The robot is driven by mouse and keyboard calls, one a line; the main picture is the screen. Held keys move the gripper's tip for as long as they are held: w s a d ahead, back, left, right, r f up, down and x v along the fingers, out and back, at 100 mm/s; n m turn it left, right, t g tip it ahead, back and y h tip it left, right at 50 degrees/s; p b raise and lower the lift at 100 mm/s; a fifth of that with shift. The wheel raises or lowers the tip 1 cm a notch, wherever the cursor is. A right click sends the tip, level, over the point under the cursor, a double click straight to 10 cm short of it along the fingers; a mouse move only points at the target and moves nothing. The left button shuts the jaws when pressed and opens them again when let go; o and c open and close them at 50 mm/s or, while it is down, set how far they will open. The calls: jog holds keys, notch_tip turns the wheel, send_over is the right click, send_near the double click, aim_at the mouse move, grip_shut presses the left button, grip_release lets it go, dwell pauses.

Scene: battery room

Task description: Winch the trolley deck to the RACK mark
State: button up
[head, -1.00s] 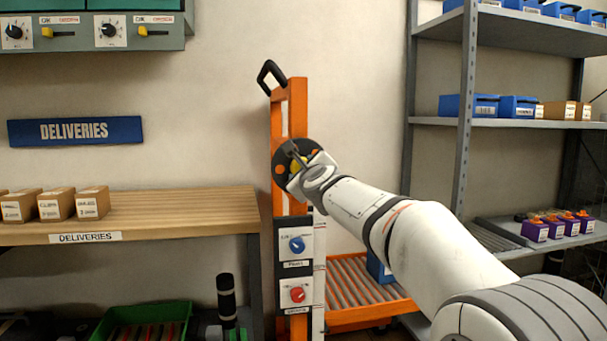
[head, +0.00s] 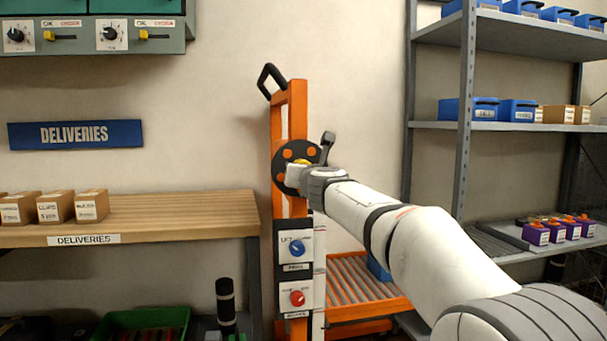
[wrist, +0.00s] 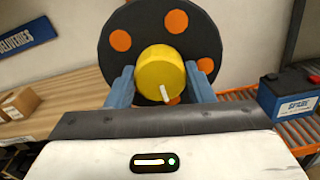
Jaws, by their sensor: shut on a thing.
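The trolley has an orange mast (head: 297,112) and a low roller deck (head: 350,276). A dark winch wheel (head: 282,182) with orange dots is on the mast; it fills the upper wrist view (wrist: 135,20). My gripper (wrist: 160,82) is shut on the wheel's yellow hub (wrist: 158,66), one finger on each side. In the head view my gripper (head: 302,172) covers part of the wheel. A blue battery labelled SPARE (wrist: 290,92) sits on the deck. A pale strip runs down the mast beside the deck, but I cannot read a RACK mark.
A panel with a blue knob (head: 297,247) and a red knob (head: 297,298) is below the wheel. The deliveries bench (head: 170,215) with cardboard boxes stands left. Grey shelving (head: 466,90) with blue and purple batteries stands right.

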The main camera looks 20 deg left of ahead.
jog(key=shift+f+m, duration=0.15)
jog(key=shift+m, duration=2.05)
jog(key=shift+a, duration=0.1)
jog(key=o, duration=1)
jog(key=shift+s, duration=0.1)
jog(key=shift+b+v, duration=1.5)
jog(key=shift+v, duration=2.3)
